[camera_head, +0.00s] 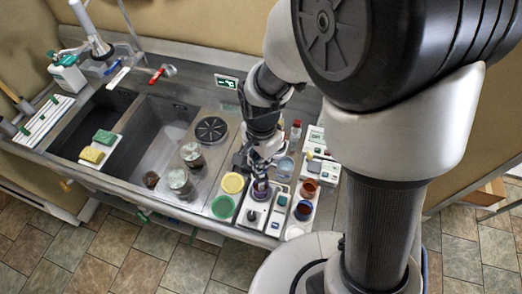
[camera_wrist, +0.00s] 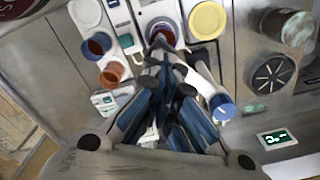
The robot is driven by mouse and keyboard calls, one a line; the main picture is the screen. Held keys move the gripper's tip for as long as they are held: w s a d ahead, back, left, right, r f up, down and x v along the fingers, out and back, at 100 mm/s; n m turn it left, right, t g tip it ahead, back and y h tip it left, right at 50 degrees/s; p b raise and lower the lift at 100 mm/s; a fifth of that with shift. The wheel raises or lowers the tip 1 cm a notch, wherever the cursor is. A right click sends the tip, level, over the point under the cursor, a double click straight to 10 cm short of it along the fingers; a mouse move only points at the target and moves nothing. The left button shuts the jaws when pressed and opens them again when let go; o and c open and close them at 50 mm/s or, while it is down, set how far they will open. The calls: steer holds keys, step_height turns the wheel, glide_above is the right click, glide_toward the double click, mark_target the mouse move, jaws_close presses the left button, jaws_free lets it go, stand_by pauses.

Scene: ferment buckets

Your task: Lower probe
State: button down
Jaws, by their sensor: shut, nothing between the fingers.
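My gripper (camera_head: 262,166) points down over the counter, its fingers together and empty. Right below the fingertips stands a jar with dark purple contents (camera_head: 261,190), on a white device with a black knob (camera_head: 252,215). In the wrist view the fingers (camera_wrist: 160,48) reach up to the near rim of the same jar (camera_wrist: 163,30); I cannot tell whether they touch it. A white meter with a small display (camera_head: 316,138) lies behind and to the right. I cannot make out the probe for certain; the fingers may hide it.
A brown cup (camera_head: 308,188) and a dark red cup (camera_head: 303,210) stand close on the right. A blue-ended cylinder (camera_wrist: 222,106) is beside the fingers. Sink basins are farther left.

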step_height(320, 180, down, 5)
steer(key=shift+r, duration=0.15)
steer(key=shift+w+r+p, duration=0.1)
steer(key=shift+r+p, duration=1.95)
steer(key=shift+r, duration=0.4)
